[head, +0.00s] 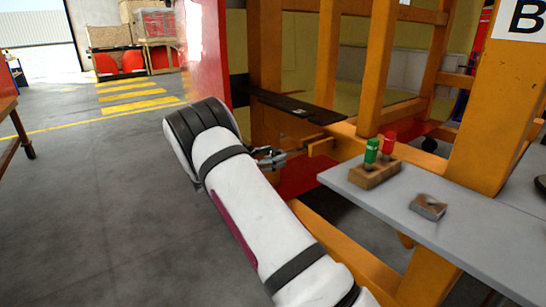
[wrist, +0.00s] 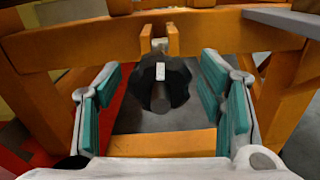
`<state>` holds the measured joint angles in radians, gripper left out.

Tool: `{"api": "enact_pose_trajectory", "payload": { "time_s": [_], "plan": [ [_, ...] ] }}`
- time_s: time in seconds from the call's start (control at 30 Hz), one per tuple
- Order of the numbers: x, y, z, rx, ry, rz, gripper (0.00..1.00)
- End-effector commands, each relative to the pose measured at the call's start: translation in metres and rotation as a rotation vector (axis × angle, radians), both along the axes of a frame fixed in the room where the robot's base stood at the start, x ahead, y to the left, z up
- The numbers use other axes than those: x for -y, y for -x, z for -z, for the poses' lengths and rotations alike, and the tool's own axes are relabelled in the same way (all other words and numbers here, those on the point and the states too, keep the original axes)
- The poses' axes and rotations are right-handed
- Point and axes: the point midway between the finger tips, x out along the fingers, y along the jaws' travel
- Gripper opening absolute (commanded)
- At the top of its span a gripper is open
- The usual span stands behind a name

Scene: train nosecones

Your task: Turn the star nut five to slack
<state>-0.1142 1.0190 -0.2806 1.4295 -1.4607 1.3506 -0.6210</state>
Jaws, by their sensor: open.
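The star nut (wrist: 163,82) is a black lobed knob with a small white mark on it. In the wrist view it sits in the middle, below an orange bracket (wrist: 159,40) on the frame. My gripper (wrist: 166,105) is open, with its teal finger pads on the left and right of the nut. Gaps show between the pads and the nut, and I see no contact. In the head view my gripper (head: 268,156) reaches the orange frame past the end of my white arm. The nut cannot be made out there.
An orange frame (head: 379,70) stands around the work spot. A grey shelf (head: 455,232) juts out on the right, holding a wooden block (head: 374,174) with a green and a red item, and a small grey-brown block (head: 428,207). The floor (head: 90,210) on the left is open.

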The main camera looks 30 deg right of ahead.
Motion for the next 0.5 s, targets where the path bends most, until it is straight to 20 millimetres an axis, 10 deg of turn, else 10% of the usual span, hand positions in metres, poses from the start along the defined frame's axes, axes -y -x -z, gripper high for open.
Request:
{"api": "enact_pose_trajectory", "payload": {
  "time_s": [0.37, 0.5],
  "plan": [
    [0.0063, -0.0004, -0.0003, 0.000, 0.000, -0.001, 0.62],
    [0.0062, -0.0003, -0.0002, 0.000, 0.000, -0.001, 0.35]
  ]
}}
